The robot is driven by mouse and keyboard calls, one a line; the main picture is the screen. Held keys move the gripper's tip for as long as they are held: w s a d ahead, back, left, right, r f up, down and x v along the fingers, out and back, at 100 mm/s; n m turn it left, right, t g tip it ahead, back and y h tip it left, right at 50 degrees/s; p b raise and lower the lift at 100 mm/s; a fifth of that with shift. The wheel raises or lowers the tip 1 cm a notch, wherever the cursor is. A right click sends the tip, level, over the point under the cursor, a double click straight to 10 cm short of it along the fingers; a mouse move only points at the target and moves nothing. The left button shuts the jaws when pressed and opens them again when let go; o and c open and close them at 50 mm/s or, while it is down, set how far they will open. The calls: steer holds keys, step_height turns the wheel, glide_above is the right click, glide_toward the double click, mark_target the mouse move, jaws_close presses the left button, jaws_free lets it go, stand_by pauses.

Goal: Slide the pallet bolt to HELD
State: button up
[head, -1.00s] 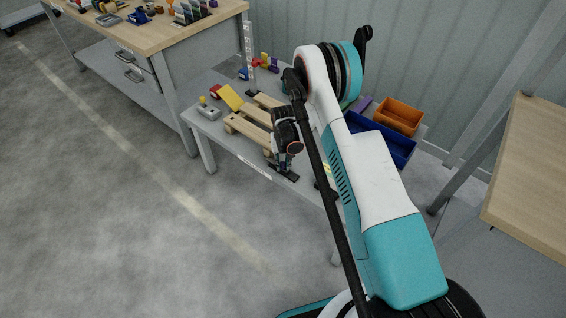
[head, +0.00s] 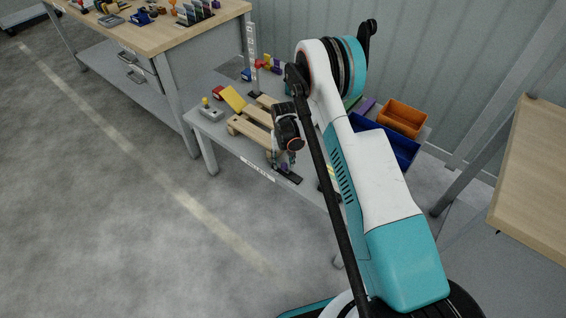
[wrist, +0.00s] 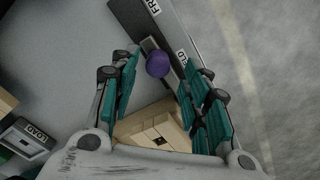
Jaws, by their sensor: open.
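The pallet bolt is a dark plate with a slot and a purple round knob (wrist: 158,64). The label FREE shows at the plate's top end in the wrist view, and a partly hidden label ending in "LD" (wrist: 182,57) is beside the knob. My gripper (wrist: 156,78) is open, with its teal fingers on either side of the knob. I cannot tell whether a finger touches it. In the head view my gripper (head: 284,160) is low over the front edge of the grey table, by the black bolt plate (head: 287,174).
A wooden pallet (head: 250,126) lies beside the gripper on the grey table (head: 228,142). A grey box with a yellow knob (head: 210,111) and a yellow wedge (head: 233,98) stand further left. Blue (head: 396,150) and orange (head: 403,117) bins stand at the right.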

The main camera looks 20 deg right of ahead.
step_height(320, 180, up, 10)
steer(key=shift+r, duration=0.2)
stand_by(0.5)
step_height(320, 180, up, 16)
steer(key=t, duration=0.2)
glide_above(283, 164)
steer(key=s, duration=0.4)
steer(key=s+r+t, duration=0.1)
steer(key=s+r, duration=0.6)
steer(key=r, duration=0.5)
steer(key=s+r+n+t, duration=0.1)
steer(key=s+r+t, duration=0.1)
steer(key=s, duration=0.9)
steer(key=s+r+t, duration=0.2)
steer(key=s+r, duration=0.2)
steer(key=s, duration=0.8)
steer(key=shift+n, duration=0.4)
